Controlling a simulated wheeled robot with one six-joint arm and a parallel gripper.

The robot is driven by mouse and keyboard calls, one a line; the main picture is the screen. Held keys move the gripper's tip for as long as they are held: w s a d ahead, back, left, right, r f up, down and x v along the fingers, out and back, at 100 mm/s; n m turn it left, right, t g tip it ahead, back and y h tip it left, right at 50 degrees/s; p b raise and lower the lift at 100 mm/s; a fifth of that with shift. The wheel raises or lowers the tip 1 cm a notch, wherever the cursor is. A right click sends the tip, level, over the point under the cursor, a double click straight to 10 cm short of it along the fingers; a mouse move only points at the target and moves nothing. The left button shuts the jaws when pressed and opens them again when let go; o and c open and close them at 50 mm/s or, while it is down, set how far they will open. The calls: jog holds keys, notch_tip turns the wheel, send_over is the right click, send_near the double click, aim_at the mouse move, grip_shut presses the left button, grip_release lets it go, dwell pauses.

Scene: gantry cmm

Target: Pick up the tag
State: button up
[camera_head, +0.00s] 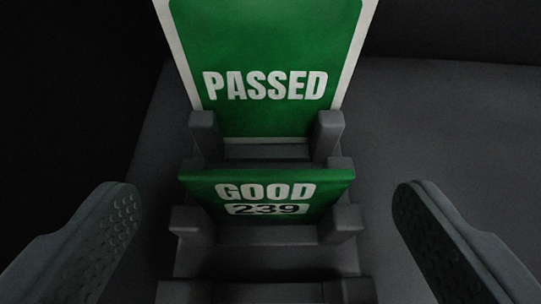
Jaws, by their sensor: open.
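A green tag (265,187) reading "GOOD" and "239" stands in the nearer slot of a dark grey rack (265,237). A taller green tag (262,45) with a white border, reading "PASSED", stands in the slot behind it; its top runs out of the picture. My gripper (265,195) is open, with one finger at the left and one at the right of the rack. Neither finger touches a tag or the rack. The lower part of the "GOOD" tag is hidden in the rack.
The rack stands on a dark grey surface (440,125), which is bare to the right of the rack. The far left is black and shows no detail. The rack's upright posts stand beside both tags. An empty ledge of the rack lies nearest me.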

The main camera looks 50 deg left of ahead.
jog(key=shift+w+a+f, duration=0.35)
jog(key=shift+w+a, duration=0.05)
jog(key=shift+a, duration=0.1)
jog(key=c, duration=1.1)
jog(key=shift+o, duration=0.2)
notch_tip(320, 180, up, 18)
dwell(0.6)
